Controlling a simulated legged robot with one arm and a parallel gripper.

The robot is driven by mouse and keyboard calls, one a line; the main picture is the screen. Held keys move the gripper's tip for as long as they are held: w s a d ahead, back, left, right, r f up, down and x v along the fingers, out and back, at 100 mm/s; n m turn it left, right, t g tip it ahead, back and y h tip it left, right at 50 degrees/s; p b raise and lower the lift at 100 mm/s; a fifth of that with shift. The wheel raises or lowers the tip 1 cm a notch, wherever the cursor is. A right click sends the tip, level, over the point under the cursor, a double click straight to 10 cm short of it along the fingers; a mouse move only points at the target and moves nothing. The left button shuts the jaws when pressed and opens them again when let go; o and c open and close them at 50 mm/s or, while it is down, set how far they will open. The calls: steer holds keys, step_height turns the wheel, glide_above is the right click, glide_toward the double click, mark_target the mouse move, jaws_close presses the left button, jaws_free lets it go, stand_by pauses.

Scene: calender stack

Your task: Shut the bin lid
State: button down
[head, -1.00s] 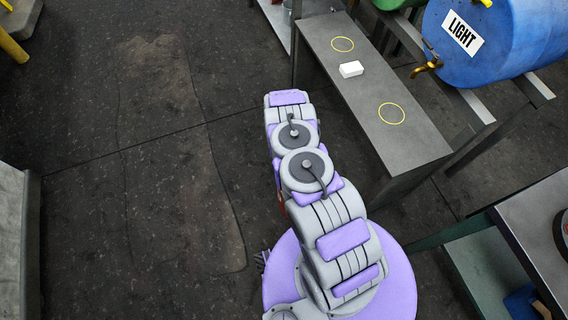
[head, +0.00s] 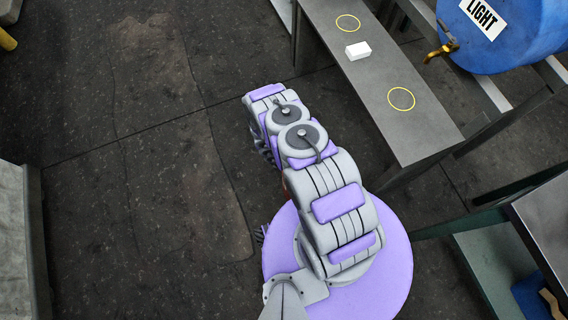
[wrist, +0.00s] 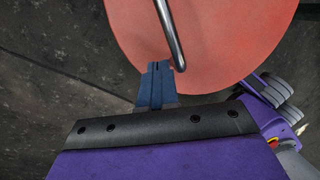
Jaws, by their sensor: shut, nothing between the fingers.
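A round red lid-like disc (wrist: 225,50) fills the upper middle of the wrist view. A grey metal bar (wrist: 169,34) with a rounded end lies across its left part and looks like a handle. My gripper (wrist: 160,67) has its blue fingers together with nothing between them. Its tips overlap the lower left edge of the disc in the picture, just left of the bar's end. I cannot tell whether they touch. In the head view my arm hides the gripper and nearly all of the disc. The bin's body cannot be made out.
A narrow grey bench (head: 400,125) with a white block (head: 358,50) and two yellow rings stands right of my arm. A blue drum (head: 510,38) marked LIGHT lies behind it. A dark table (head: 545,220) is at the lower right.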

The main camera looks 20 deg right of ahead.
steer(key=shift+a, duration=0.25)
steer(key=shift+a+r, duration=0.1)
steer(key=shift+r, duration=0.05)
steer(key=shift+w+a+r, duration=0.1)
steer(key=shift+a+r, duration=0.05)
steer(key=shift+r, duration=0.15)
steer(key=p+v, duration=0.4)
steer(key=v, duration=1.2)
steer(key=shift+r, duration=0.15)
steer(key=shift+w, duration=0.1)
